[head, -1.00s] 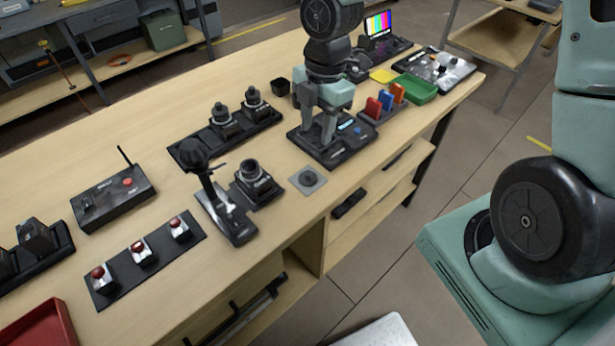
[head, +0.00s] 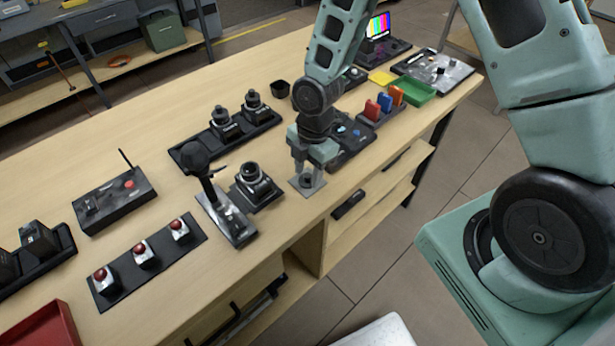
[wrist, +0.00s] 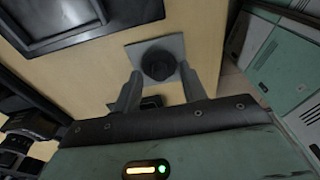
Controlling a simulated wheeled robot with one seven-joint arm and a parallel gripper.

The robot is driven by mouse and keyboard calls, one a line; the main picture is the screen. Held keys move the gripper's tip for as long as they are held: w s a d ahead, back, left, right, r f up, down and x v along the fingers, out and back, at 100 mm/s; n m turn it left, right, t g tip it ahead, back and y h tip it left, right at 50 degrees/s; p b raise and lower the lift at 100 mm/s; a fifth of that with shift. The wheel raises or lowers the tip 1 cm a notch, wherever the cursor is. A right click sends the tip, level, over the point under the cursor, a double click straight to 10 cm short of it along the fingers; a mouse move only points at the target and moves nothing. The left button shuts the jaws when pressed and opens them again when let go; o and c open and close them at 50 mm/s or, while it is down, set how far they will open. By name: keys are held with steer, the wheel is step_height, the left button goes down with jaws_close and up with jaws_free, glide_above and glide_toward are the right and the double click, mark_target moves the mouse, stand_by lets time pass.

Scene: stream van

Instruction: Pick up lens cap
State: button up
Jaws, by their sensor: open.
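The lens cap (wrist: 159,65) is a small dark disc on a grey square pad (wrist: 135,52) on the wooden bench. In the head view the cap (head: 307,180) shows between my gripper's fingers, and the pad (head: 318,186) lies under them. My gripper (head: 308,170) points down over the pad with its fingers apart. In the wrist view the fingers of my gripper (wrist: 158,84) stand open, one on each side of the cap's near part. I cannot tell whether they touch it.
A camera lens on a dark base (head: 254,184) stands just left of the pad. A joystick (head: 212,190) is further left. A dark panel (head: 350,145) lies behind my gripper. The bench's front edge and drawers (head: 360,200) are close on the right.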

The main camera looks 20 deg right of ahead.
jaws_close()
stand_by(0.3)
